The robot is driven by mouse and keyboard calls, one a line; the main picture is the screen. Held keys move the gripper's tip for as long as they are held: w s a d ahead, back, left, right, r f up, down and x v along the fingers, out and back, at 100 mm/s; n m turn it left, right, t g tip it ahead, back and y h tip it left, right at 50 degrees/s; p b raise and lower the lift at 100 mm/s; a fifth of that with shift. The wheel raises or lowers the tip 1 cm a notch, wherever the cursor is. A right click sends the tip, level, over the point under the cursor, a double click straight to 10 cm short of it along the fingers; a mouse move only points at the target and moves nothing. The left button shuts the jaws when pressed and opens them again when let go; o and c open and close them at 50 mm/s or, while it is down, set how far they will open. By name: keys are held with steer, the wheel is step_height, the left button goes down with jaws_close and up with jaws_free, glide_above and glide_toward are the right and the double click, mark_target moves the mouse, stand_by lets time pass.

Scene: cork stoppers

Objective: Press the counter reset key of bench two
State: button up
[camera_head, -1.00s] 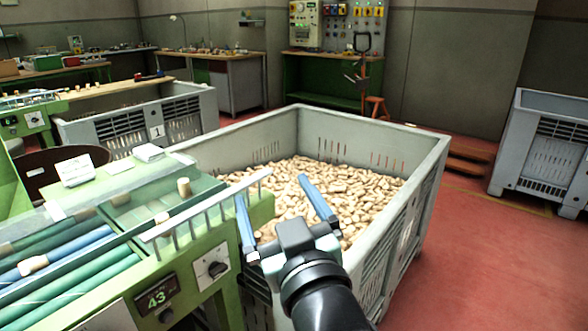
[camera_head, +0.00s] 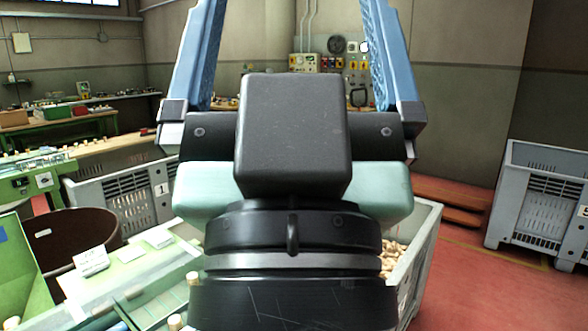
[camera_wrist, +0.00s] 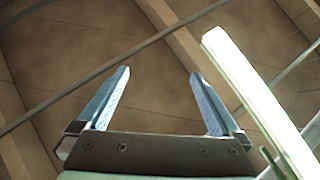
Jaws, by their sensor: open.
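My gripper (camera_head: 290,12) fills the middle of the head view, raised and pointing up, with its two blue fingers spread wide and nothing between them. In the wrist view my gripper (camera_wrist: 160,74) is also open and empty, against the ceiling. The near green bench (camera_head: 140,292) shows at the lower left of the head view, partly cut off by the frame and by my arm. Its counter and any reset key are not in view. A farther green bench (camera_head: 22,184) with a small dial stands at the left; I cannot read a bench number on either.
A grey crate (camera_head: 428,225) of corks stands behind my arm, mostly hidden. Another grey crate (camera_head: 160,190) marked 1 is at the left, near a brown bin (camera_head: 80,226). A grey crate (camera_head: 545,190) stands at the right. Red floor (camera_head: 480,285) is clear at the lower right.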

step_height(320, 180, up, 4)
steer(key=shift+f+p, duration=0.2)
steer(key=shift+p, duration=0.75)
